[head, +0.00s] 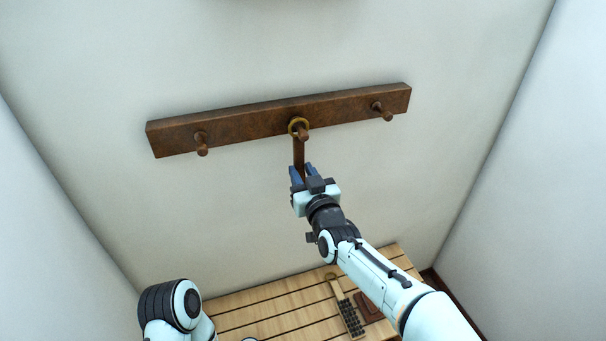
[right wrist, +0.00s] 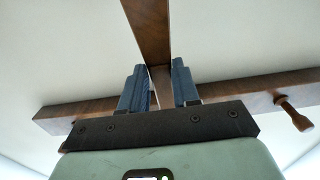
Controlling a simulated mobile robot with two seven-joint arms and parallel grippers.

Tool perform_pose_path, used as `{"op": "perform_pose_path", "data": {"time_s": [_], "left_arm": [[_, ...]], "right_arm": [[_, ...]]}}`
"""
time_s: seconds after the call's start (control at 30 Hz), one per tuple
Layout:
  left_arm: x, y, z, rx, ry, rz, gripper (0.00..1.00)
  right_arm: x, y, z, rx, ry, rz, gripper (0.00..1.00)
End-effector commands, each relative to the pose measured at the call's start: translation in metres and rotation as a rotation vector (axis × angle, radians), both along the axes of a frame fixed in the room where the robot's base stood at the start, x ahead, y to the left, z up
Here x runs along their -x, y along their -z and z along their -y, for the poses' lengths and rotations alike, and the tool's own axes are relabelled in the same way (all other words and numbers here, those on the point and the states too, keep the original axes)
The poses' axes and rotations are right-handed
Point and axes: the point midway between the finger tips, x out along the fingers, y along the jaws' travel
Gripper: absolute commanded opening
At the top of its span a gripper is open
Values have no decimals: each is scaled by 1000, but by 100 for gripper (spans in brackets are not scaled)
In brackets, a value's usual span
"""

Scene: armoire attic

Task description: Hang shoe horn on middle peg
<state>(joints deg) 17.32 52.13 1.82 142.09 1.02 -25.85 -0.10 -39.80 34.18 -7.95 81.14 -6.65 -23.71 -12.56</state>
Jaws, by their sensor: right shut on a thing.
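The brown shoe horn (head: 298,152) hangs long and narrow below a brass-coloured ring (head: 291,122). The ring appears to be around the middle peg (head: 303,134), whose tip sticks out in front of it. My right gripper (head: 303,170) is shut on the shoe horn, below the rail. In the right wrist view the shoe horn (right wrist: 150,28) runs between the two blue fingers (right wrist: 160,88). My left arm shows at the lower left of the head view, but its gripper is out of view.
The dark wooden rail (head: 250,122) is on the pale wall, with a left peg (head: 201,143) and a right peg (head: 382,111), both empty. Below is a slatted bench (head: 270,306) with a brush (head: 348,314) and a flat brown object (head: 369,306). Walls close in on both sides.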

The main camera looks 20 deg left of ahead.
Motion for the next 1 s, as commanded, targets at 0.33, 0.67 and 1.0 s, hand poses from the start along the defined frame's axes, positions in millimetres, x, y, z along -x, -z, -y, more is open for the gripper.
{"op": "perform_pose_path", "data": {"time_s": [0.33,0.67,1.0], "left_arm": [[0,0,0,0,0,1,43],[0,0,0,0,0,1,43],[-1,1,-1,-1,-1,4,43]], "right_arm": [[0,-1,0,-1,0,1,0],[0,0,0,-1,0,1,60],[10,0,7,1,-1,-1,60]]}}
